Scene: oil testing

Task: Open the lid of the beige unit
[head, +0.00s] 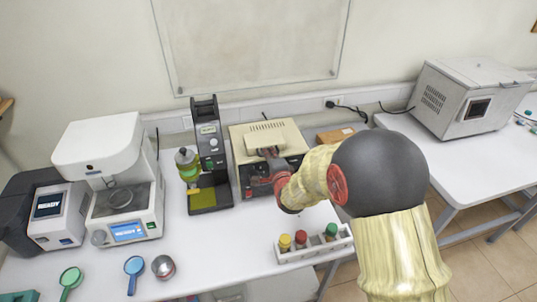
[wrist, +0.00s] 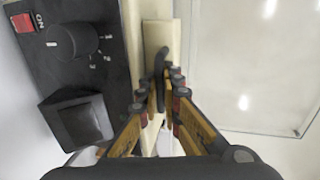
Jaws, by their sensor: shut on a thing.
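The beige unit (head: 254,136) stands on the white table in the head view, with a dark front panel. Its lid is the beige top part, and it appears down; my arm partly covers the front. In the wrist view the lid's beige edge (wrist: 157,35) runs beside the dark panel (wrist: 80,60), with a knob and a red ON switch. My gripper (wrist: 162,88) is shut on the black lid handle (wrist: 162,62). The gripper also shows at the unit's front in the head view (head: 268,170).
A dark instrument (head: 207,150) with a yellow-green flask stands close left of the unit. A rack (head: 312,246) with several capped vials sits in front, near my arm. A brown box (head: 335,135) lies to the right. A grey oven (head: 470,95) stands on the right table.

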